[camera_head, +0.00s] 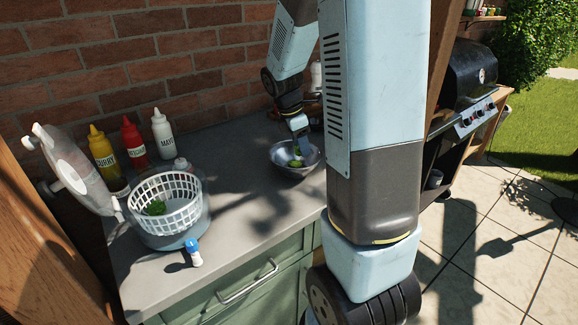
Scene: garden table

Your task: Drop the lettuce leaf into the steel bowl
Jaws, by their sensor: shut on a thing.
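The steel bowl (281,166) stands on the grey counter near the wall, partly behind my arm. My gripper (297,147) is directly over the bowl, pointing down, and shut on the lettuce leaf (297,152). The leaf is a small green patch at the fingertips, at about the height of the bowl's rim. Light green also shows lower inside the bowl (295,163); I cannot tell whether it is the same leaf or another piece. The fingertips are too small to see in detail.
A salad spinner with a white basket (180,190) holds something dark green (156,208). Its lid (75,170) leans at left. Yellow (102,148), red (133,140) and white (163,135) sauce bottles stand by the wall. A small blue-capped shaker (193,253) is at the front edge.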

